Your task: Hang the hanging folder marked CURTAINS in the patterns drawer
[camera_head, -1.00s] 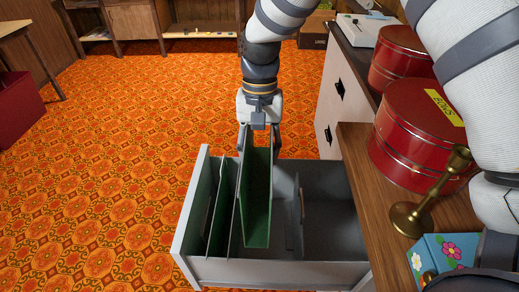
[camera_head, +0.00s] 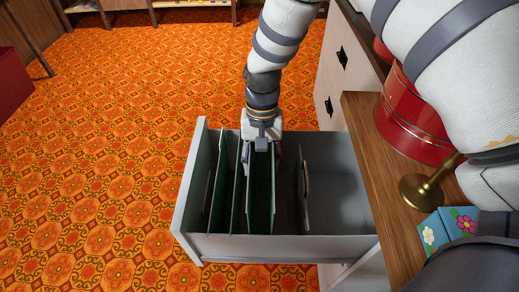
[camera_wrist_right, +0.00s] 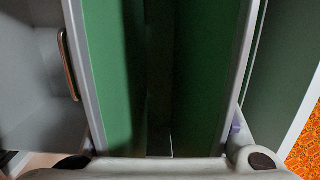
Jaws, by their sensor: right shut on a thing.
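The open grey drawer (camera_head: 290,248) holds several green hanging folders (camera_head: 213,185) standing on its left side. My right gripper (camera_head: 262,146) is shut on the far end of a green folder (camera_head: 260,205), which is down inside the drawer, to the right of the others. In the right wrist view this folder's green side panel (camera_wrist_right: 108,70) and grey rims show, with a dark gap between its two sides. No CURTAINS marking can be read. Whether the folder's ends rest on the drawer's edges cannot be told. My left gripper is out of view.
A grey divider (camera_head: 304,195) with a brown edge piece stands right of the folder; the drawer's right part is empty. A wooden top (camera_head: 365,135) to the right carries a red tin (camera_head: 412,115), a brass candlestick (camera_head: 420,190) and a flowered blue box (camera_head: 447,228).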

